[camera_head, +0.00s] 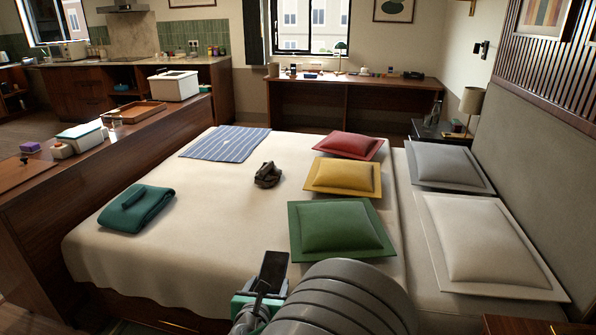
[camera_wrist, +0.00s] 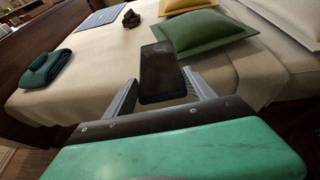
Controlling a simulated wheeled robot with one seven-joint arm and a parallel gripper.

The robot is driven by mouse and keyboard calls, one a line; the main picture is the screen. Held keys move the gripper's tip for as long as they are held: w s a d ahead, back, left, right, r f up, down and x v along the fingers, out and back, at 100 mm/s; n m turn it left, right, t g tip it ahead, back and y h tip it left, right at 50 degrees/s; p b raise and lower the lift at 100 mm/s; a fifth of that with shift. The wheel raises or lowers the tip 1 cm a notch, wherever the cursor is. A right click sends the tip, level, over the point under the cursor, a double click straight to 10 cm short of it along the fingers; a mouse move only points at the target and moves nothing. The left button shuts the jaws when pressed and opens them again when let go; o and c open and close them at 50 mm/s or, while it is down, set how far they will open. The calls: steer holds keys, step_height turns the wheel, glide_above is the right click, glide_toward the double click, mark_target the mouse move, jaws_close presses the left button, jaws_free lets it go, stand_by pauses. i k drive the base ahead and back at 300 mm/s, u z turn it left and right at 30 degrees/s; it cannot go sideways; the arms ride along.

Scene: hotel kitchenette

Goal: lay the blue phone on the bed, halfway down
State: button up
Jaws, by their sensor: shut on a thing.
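My gripper (camera_wrist: 161,98) is shut on the phone (camera_wrist: 163,72), which shows its dark face and a thin bluish edge in the wrist view. In the head view the phone (camera_head: 273,268) stands up from my gripper (camera_head: 262,288) at the near edge of the bed. The bed (camera_head: 220,210) has a cream cover and fills the middle of the head view. The phone looks held above the near side of the bed; the gap beneath it cannot be judged.
A green pillow (camera_head: 338,228), a yellow pillow (camera_head: 343,177) and a red pillow (camera_head: 349,145) lie towards the headboard. A dark crumpled item (camera_head: 267,175), a folded teal cloth (camera_head: 136,209) and a striped blue cloth (camera_head: 226,144) also lie there. The cover between them is clear.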

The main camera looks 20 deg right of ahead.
mark_target(241, 244)
steer(key=i, duration=0.9)
steer(key=u, duration=2.65)
